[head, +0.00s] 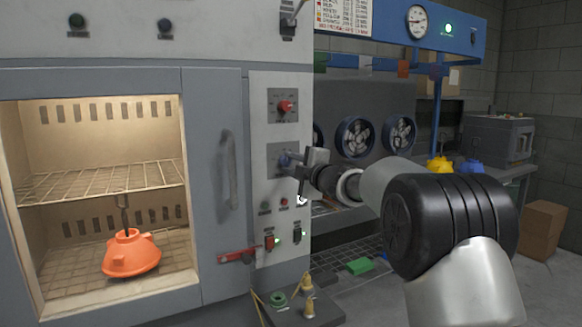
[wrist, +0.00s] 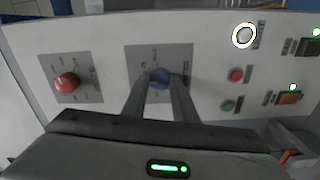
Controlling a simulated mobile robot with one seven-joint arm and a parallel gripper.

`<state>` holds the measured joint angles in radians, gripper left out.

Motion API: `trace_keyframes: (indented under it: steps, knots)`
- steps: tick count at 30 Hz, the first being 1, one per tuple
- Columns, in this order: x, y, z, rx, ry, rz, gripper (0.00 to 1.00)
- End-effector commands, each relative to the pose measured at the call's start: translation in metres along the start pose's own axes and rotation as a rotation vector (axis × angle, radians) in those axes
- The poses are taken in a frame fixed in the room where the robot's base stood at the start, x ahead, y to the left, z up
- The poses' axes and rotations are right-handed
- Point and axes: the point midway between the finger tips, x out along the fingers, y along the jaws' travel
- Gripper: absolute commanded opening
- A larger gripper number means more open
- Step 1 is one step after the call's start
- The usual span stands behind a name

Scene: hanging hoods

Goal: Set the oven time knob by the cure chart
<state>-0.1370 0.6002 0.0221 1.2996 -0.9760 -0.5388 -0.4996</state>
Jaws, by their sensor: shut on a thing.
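The oven (head: 212,180) has a control panel (head: 257,130) at its right side. A red knob (head: 286,106) sits on the upper dial plate and a blue knob (head: 284,161) on the lower one. The labels are too small to read, so I cannot tell which is time. My gripper (head: 292,162) is shut on the blue knob, and the wrist view shows the knob (wrist: 160,79) between the fingertips (wrist: 160,87). The red knob (wrist: 67,82) is free in the wrist view. A printed chart (head: 343,16) hangs at the top; its text is unreadable.
An orange hood (head: 131,254) hangs inside the oven below a wire rack (head: 100,181). Buttons, switches and a lit round indicator (wrist: 244,36) sit beside the dials. A handle (head: 229,170) stands left of the panel. Fans (head: 355,136) are behind my arm.

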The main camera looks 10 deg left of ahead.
Motion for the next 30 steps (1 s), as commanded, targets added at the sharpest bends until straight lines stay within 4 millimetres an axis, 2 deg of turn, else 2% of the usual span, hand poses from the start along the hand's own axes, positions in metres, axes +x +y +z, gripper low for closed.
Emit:
trace_keyframes:
  steps: [13,14,16,26,30]
  knots:
    - [0.000,-0.001,0.000,-0.008,0.000,-0.002,0.03]
    - [0.000,-0.001,0.000,-0.008,0.000,-0.001,0.30]
    - [0.000,-0.001,0.000,-0.007,0.000,-0.001,0.42]
    - [-0.001,0.000,0.000,-0.007,0.000,-0.001,0.44]
    - [-0.014,0.001,0.001,-0.007,-0.002,-0.001,0.44]
